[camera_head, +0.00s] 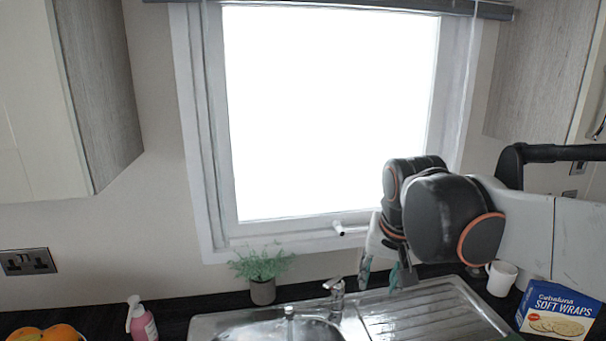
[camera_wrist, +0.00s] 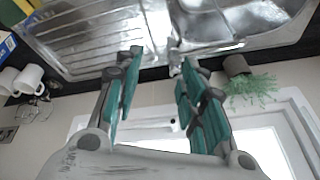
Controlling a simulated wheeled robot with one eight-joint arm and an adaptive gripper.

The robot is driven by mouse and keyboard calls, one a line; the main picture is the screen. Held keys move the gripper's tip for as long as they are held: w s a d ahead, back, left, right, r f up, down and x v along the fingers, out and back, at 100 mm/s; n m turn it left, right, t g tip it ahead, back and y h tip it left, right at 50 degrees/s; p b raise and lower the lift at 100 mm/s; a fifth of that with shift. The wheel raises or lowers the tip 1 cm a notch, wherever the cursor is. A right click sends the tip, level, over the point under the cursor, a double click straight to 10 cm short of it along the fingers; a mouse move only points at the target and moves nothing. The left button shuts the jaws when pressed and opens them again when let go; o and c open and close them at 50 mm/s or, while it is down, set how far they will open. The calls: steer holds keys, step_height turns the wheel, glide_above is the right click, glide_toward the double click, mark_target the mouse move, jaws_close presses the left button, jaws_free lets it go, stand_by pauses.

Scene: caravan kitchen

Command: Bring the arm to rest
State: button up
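My gripper (camera_head: 384,274) hangs from my arm in front of the window's lower right, above the sink's drainer (camera_head: 425,308) in the head view. In the wrist view my gripper (camera_wrist: 158,68) shows its two green-padded fingers wide apart with nothing between them. The tap (camera_wrist: 175,62) shows beyond the fingertips there, and it stands behind the sink bowl in the head view (camera_head: 336,297). My gripper appears apart from the tap and the drainer.
A potted plant (camera_head: 262,275), a pink soap bottle (camera_head: 141,320) and oranges (camera_head: 45,333) are to the left. Wall cupboards (camera_head: 100,90) flank the window (camera_head: 330,110).

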steer(key=s+d+f+n+t+b, duration=0.1)
steer(key=s+d+f, duration=0.1)
steer(key=s+f, duration=0.2)
steer(key=s+d+f+n+t+b, duration=0.1)
steer(key=s+d+f+n+t, duration=0.1)
steer(key=s, duration=0.9)
step_height(320, 180, down, 3)
steer(key=shift+d+r+b, duration=0.1)
steer(key=shift+d+b, duration=0.3)
steer(key=shift+d, duration=0.1)
